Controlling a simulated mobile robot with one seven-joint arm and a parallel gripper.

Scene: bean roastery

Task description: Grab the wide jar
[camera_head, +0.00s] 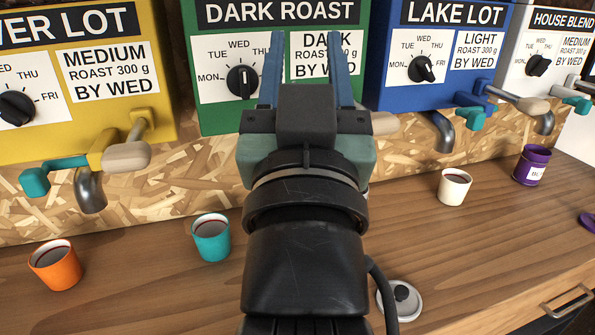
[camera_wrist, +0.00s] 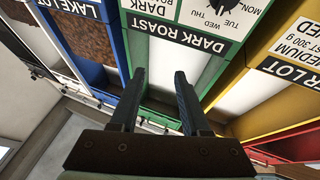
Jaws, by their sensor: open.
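My gripper (camera_head: 306,62) is open and empty, raised in front of the green DARK ROAST bin (camera_head: 218,80). Its two blue fingers point up and away; they also show in the wrist view (camera_wrist: 160,85). A purple jar (camera_head: 532,166) with a pale label stands upright at the right back of the counter, well apart from my gripper. I cannot tell whether it is the wide jar. My arm hides the middle of the counter, and no jar shows in the wrist view.
The wooden counter (camera_head: 150,290) holds an orange cup (camera_head: 55,266), a teal cup (camera_head: 211,238) and a cream cup (camera_head: 453,187). A white lid (camera_head: 403,300) with a dark knob lies right of my arm. A purple lid (camera_head: 588,221) lies at the right edge. Spouts and levers jut from the bins.

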